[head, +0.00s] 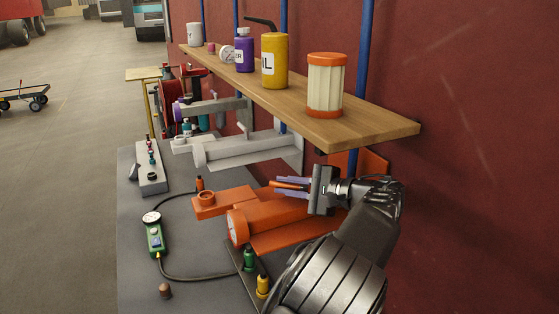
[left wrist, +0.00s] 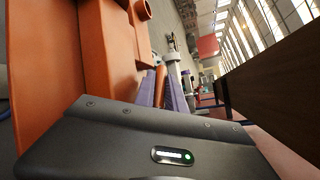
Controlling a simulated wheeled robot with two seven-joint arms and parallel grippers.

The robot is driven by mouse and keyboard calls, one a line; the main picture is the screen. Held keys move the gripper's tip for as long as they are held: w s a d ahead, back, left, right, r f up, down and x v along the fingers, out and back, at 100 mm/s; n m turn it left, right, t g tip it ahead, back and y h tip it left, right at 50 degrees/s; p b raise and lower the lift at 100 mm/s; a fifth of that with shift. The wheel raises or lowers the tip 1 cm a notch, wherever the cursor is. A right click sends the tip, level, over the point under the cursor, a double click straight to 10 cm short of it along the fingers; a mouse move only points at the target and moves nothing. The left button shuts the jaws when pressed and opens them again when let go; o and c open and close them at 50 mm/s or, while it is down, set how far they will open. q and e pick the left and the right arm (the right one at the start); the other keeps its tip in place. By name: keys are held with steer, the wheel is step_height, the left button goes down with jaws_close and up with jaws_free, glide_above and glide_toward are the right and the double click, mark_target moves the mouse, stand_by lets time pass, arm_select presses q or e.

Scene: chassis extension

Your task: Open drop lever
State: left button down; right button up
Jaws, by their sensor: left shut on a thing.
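An orange chassis extension (head: 270,218) with a round cylinder end and a flat arm lies on the grey bench against the red wall. My left gripper (head: 290,185) is above it, near the wall, with its purple fingers pointing left. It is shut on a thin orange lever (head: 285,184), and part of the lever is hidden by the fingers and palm. In the left wrist view the orange lever (left wrist: 160,78) shows between the two purple fingers (left wrist: 162,92), and the orange body (left wrist: 108,50) fills the left side. My right gripper is not in view.
A wooden shelf (head: 380,128) with containers overhangs close above my gripper. A grey extension (head: 245,149) stands behind the orange one. A gauge (head: 154,236) with a hose and small green and yellow fittings (head: 262,285) occupy the bench (head: 205,285) in front.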

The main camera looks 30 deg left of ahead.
arm_select(q)
steer(key=shift+s+d+r+n+g+p, duration=0.15)
steer(key=shift+r+n+g+p, duration=0.1)
steer(key=shift+n+g+p, duration=0.4)
steer(key=shift+s+f+n+g, duration=0.15)
steer(key=shift+n+g, duration=0.2)
steer(key=shift+g, duration=0.2)
steer(key=shift+f, duration=0.1)
steer(key=c, duration=1.7)
jaws_free()
steer(key=shift+f, duration=0.1)
